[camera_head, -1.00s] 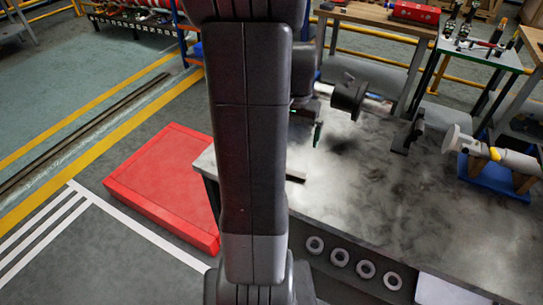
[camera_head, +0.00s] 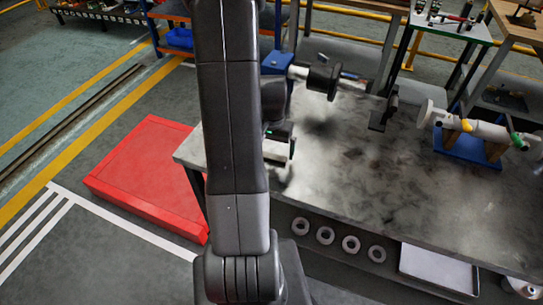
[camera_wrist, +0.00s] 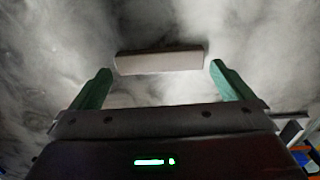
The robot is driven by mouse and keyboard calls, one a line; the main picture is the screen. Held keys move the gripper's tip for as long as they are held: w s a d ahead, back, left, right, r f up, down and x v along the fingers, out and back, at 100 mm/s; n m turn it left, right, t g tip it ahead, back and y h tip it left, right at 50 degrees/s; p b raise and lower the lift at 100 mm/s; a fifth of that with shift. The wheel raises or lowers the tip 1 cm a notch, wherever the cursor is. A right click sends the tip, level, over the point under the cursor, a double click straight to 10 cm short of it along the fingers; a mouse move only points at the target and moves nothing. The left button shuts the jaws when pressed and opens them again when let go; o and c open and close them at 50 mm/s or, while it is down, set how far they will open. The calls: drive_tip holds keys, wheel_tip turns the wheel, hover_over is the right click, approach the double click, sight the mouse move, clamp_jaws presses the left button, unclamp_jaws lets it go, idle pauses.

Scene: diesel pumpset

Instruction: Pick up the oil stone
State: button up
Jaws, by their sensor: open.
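The oil stone, a pale grey-beige bar (camera_wrist: 158,60), lies flat on the mottled grey bench top (camera_head: 345,165), its long side running across the wrist view. My gripper (camera_wrist: 160,68) is open, with one green finger to the left and one to the right of the bar. The bar lies at about fingertip level in that picture, with a gap to each finger; the remaining depth cannot be told. In the head view my gripper (camera_head: 279,150) is over the near left end of the bench, partly hidden by my arm. I cannot make out the stone clearly there.
A dark cylindrical machine part (camera_head: 322,77) on a shaft stands at the bench's back. A pale part on a blue stand (camera_head: 466,146) is at the right. Several rings (camera_head: 325,235) line the bench front. A red platform (camera_head: 150,178) lies left on the floor.

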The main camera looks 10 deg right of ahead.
sight(272, 155)
drive_tip(key=shift+f, duration=0.85)
drive_tip(key=c, duration=0.7)
drive_tip(key=shift+c, duration=0.2)
drive_tip(key=shift+r, duration=0.15)
wheel_tip(272, 155, up, 10)
drive_tip(key=shift+b, duration=0.3)
